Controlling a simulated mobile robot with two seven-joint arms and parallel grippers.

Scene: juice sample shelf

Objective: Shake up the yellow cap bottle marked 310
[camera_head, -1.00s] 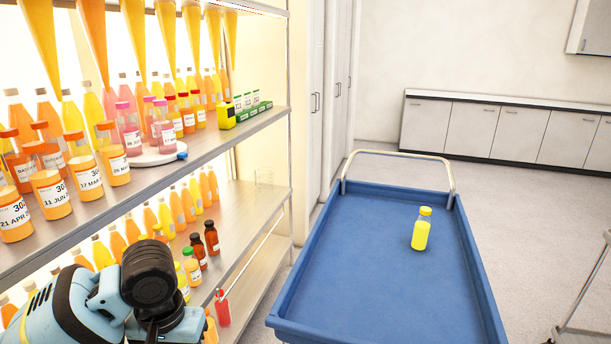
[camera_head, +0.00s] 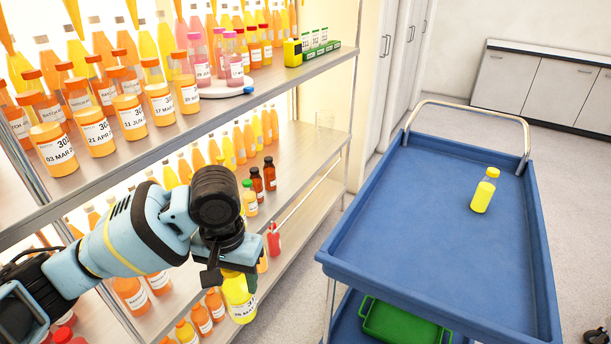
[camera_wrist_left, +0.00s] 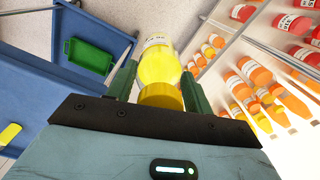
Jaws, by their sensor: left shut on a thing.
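My left gripper (camera_head: 238,272) hangs in front of the lower shelves and is shut on a yellow bottle (camera_head: 240,303). The left wrist view shows the bottle (camera_wrist_left: 158,62) between the two dark green fingers, with its yellow cap (camera_wrist_left: 160,96) towards the gripper. The bottle points downward and is tilted a little, clear of the shelf. It has a white label (camera_head: 244,311) whose number I cannot read for sure. Another yellow bottle with a yellow cap (camera_head: 484,191) stands alone on the blue cart (camera_head: 420,240). My right gripper is not seen.
The shelf rack (camera_head: 300,85) at left carries many juice bottles and labelled orange jars (camera_head: 52,150). A white round device (camera_head: 222,91) stands on the upper shelf. A green crate (camera_head: 405,325) sits on the cart's lower deck. The cart's top is mostly clear.

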